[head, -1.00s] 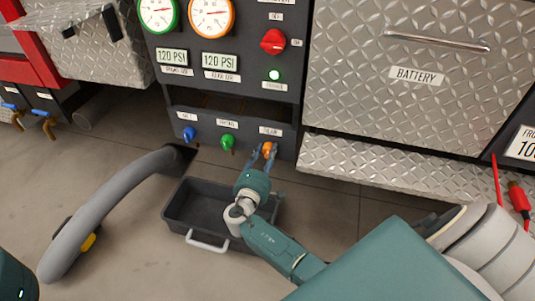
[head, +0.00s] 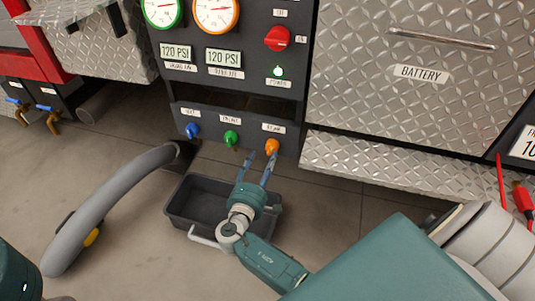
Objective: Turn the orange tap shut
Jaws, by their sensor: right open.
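The orange tap (head: 272,146) is the rightmost of three taps on the lower dark panel, under a small white label. My right gripper (head: 262,158) is open, its two fingers pointing up toward the panel. The right finger's tip is close below the orange tap, and the left finger's tip is to the tap's left. I cannot tell whether a finger touches the tap. The tap is not between the fingers. My left gripper is out of view; only part of my left arm shows at the lower left.
A green tap (head: 231,138) and a blue tap (head: 192,130) are to the left. A dark tray (head: 185,207) stands on the floor below, behind my right wrist. A thick grey hose (head: 105,200) curves at the left. A diamond-plate step (head: 390,168) juts out at the right.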

